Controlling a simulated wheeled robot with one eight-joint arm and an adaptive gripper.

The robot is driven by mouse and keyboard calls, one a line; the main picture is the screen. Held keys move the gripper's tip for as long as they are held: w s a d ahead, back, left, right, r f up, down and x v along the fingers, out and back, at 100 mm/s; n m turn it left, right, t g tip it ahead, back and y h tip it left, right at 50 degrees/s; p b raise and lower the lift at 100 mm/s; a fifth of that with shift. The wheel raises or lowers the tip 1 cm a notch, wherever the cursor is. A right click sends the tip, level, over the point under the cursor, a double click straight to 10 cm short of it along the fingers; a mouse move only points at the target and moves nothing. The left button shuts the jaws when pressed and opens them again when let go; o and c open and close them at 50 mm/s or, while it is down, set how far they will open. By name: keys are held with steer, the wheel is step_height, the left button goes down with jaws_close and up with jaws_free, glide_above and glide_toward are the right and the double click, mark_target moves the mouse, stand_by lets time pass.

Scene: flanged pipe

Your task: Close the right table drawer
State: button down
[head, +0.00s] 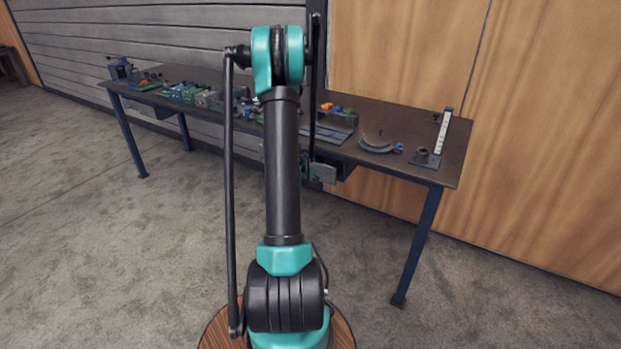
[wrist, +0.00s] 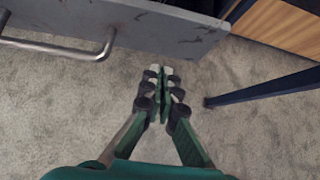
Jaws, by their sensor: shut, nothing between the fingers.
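The right table drawer shows in the wrist view as a grey, scuffed front panel (wrist: 165,32) across the top. Its curved metal bar handle (wrist: 85,47) is at the upper left. My gripper (wrist: 160,70) is shut and empty, with its fingertips close to the lower edge of the panel, right of the handle. I cannot tell whether they touch it. In the head view the drawer (head: 347,169) is a dark shape under the table's front edge, largely hidden by my arm. How far it stands out is unclear there.
The long dark workbench (head: 400,170) has blue legs; the right front leg (head: 418,245) also shows in the wrist view (wrist: 262,88). A curved grey part (head: 377,145) and a stand with a white upright strip (head: 443,130) lie on top. Concrete floor in front is clear.

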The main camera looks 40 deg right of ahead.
mark_target(322, 166)
steer(key=shift+w+d+r, duration=0.1)
steer(key=shift+w+d, duration=0.25)
steer(key=shift+d, duration=0.45)
steer(key=shift+w+d, duration=0.3)
steer(key=shift+d, duration=0.5)
steer(key=d, duration=0.1)
steer(key=w+d, duration=0.1)
steer(key=d, duration=0.2)
steer(key=shift+w, duration=0.3)
steer(key=shift+w+d+r, duration=0.1)
steer(key=shift+w+d, duration=0.05)
steer(key=shift+d, duration=0.05)
